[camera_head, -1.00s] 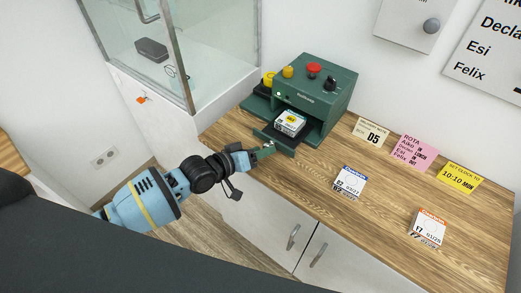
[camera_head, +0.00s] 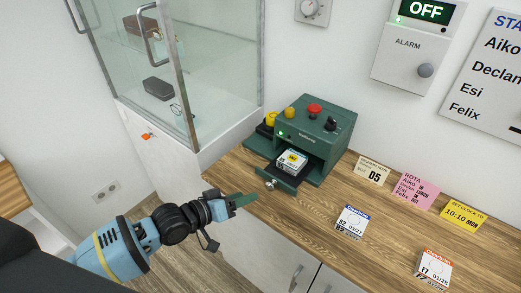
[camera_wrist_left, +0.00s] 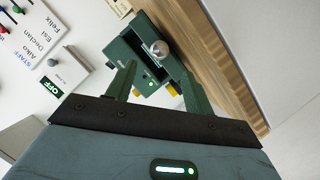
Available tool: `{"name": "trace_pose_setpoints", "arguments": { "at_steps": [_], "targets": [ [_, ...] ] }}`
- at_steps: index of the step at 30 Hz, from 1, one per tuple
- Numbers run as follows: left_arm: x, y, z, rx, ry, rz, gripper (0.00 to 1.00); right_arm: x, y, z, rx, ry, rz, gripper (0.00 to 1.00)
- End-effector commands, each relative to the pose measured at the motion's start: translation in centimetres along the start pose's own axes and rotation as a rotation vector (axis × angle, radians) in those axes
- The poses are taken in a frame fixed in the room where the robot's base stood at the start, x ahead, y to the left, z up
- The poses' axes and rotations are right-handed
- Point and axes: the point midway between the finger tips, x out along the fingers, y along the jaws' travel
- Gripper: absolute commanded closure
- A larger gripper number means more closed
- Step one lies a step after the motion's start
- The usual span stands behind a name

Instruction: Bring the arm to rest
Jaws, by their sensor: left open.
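My left arm comes in from the lower left in the head view. Its gripper (camera_head: 243,200) is open and empty, in front of the counter edge and just short of a round metal knob (camera_head: 270,184). The knob is on the pulled-out drawer (camera_head: 286,180) of a green machine (camera_head: 326,128). A white box with a yellow label (camera_head: 291,160) lies in that drawer. In the left wrist view the two green fingers (camera_wrist_left: 160,80) stand apart, with the machine (camera_wrist_left: 128,58) and knob (camera_wrist_left: 160,50) beyond them. My right gripper is not in view.
Two small white boxes, one blue-banded (camera_head: 351,222) and one orange-banded (camera_head: 434,266), stand on the wooden counter (camera_head: 300,220). Paper notes stand along the wall, including a pink one (camera_head: 416,191). A glass cabinet (camera_head: 215,70) rises behind the arm. An alarm panel (camera_head: 412,55) reads OFF.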

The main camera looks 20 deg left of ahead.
Motion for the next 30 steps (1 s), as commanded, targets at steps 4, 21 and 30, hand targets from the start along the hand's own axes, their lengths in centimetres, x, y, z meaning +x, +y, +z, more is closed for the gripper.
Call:
{"name": "trace_pose_setpoints", "arguments": {
  "at_steps": [4, 21, 30],
  "targets": [
    [0.0, 0.0, 0.1, 0.001, -0.001, 0.000, 0.48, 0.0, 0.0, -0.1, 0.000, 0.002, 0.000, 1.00],
    [-7.7, 0.0, 15.9, 0.205, -0.071, -0.213, 0.48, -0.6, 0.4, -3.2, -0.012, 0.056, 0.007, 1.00],
    [-16.7, -1.3, 24.4, 0.356, -0.218, -0.433, 0.48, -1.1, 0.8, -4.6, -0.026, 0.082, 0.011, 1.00]
  ]
}}
